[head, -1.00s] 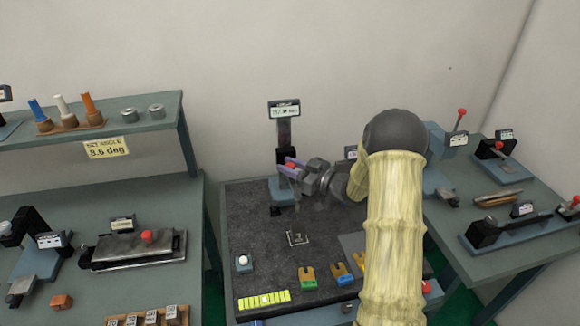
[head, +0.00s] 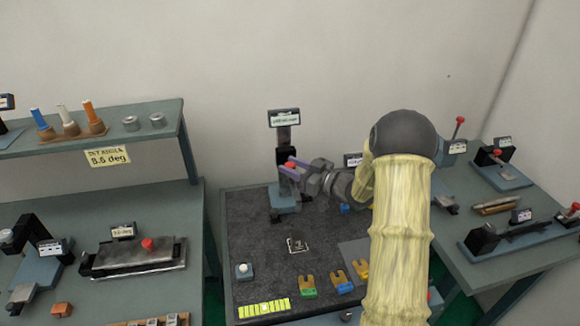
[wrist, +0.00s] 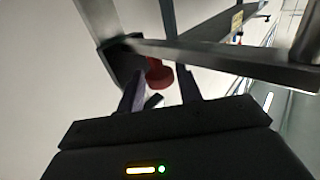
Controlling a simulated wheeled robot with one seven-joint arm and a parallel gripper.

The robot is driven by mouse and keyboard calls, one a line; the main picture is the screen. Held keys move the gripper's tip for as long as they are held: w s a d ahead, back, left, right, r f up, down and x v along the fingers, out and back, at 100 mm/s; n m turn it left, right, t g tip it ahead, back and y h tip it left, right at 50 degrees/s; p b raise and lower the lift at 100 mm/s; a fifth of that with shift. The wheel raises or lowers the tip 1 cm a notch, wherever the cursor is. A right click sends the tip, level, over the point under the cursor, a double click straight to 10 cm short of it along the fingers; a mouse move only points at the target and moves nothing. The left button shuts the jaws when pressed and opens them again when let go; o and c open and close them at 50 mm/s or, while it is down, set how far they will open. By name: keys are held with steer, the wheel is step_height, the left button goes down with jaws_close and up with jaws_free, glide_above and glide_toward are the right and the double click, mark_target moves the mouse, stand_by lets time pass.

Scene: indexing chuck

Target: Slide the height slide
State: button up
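The height slide (head: 287,160) is a black block on an upright post, with a display (head: 284,117) on top and a blue-grey base (head: 284,198). The display's reading is too blurred to read. A red knob (head: 290,165) sits on the slide. In the wrist view the red knob (wrist: 160,74) lies between and beyond the two fingertips. My gripper (head: 292,169) is at the knob, its purple fingers on either side of it. In the wrist view my gripper (wrist: 160,92) has its fingers apart. I cannot tell whether they touch the knob.
On the dark mat are a white-knobbed button (head: 243,270), a yellow strip (head: 263,308), a marked square (head: 298,245) and several coloured notched blocks (head: 308,286). A shelf (head: 165,138) stands left, and a bench with fixtures (head: 505,225) stands right.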

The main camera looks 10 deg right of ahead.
steer(key=b+v, duration=0.3)
steer(key=v, duration=1.3)
steer(key=shift+s+d, duration=0.2)
steer(key=shift+s, duration=0.05)
steer(key=shift+w, duration=0.1)
steer(key=w+a+m+h, duration=0.3)
steer(key=w+m+h, duration=0.1)
steer(key=h, duration=0.5)
steer(key=s+a+f+m+g+h, duration=0.1)
steer(key=s+a+g, duration=0.2)
steer(key=s, duration=0.4)
steer(key=s+a+f+m+g+h+p, duration=0.1)
steer(key=s+a+f+m+g, duration=0.1)
steer(key=s, duration=0.5)
steer(key=s+a+f+m+g+h, duration=0.1)
steer(key=s+a+g, duration=0.3)
steer(key=s, duration=0.4)
steer(key=shift+a+f+m+g+h, duration=0.3)
steer(key=shift+f+m+g+h, duration=0.1)
steer(key=shift+f+m+g, duration=0.15)
steer(key=shift+s, duration=0.1)
